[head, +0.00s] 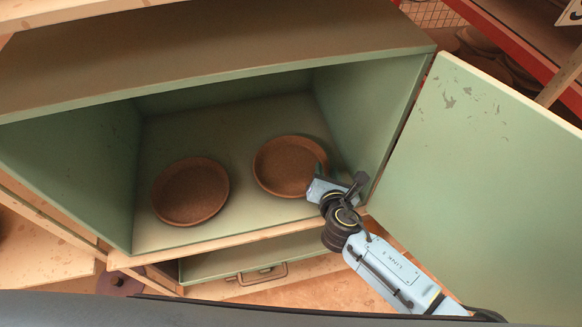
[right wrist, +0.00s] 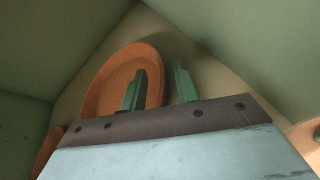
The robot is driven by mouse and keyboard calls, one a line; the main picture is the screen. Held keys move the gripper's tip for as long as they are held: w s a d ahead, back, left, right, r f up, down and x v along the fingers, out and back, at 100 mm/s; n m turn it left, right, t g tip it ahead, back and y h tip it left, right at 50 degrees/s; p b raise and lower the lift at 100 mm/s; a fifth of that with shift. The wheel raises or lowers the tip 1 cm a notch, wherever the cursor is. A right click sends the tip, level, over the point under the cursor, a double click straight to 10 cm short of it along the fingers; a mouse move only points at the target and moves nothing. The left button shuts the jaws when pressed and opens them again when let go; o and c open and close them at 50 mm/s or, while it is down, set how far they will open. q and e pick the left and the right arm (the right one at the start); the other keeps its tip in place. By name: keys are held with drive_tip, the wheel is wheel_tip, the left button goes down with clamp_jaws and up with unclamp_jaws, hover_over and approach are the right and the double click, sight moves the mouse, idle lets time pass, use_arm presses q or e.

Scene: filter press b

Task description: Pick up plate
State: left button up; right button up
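Two round brown plates with raised rims lie flat on the floor of the open green cabinet in the head view: a left plate (head: 190,191) and a right plate (head: 287,166). My right gripper (head: 326,174) is at the right edge of the right plate. In the right wrist view its two green fingers (right wrist: 160,84) stand apart, one over the inside of the right plate (right wrist: 117,76) and one outside its rim. The rim shows between them; I cannot tell whether either finger touches it. A sliver of the left plate (right wrist: 46,148) also shows there. My left gripper is not in view.
The cabinet's right wall (head: 372,110) stands close to my right gripper. The cabinet door (head: 490,170) is swung open to the right. A drawer with a handle (head: 262,274) sits below, slightly open. The cabinet floor behind the plates is clear.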

clamp_jaws()
drive_tip(key=shift+r, duration=0.2)
idle(0.3)
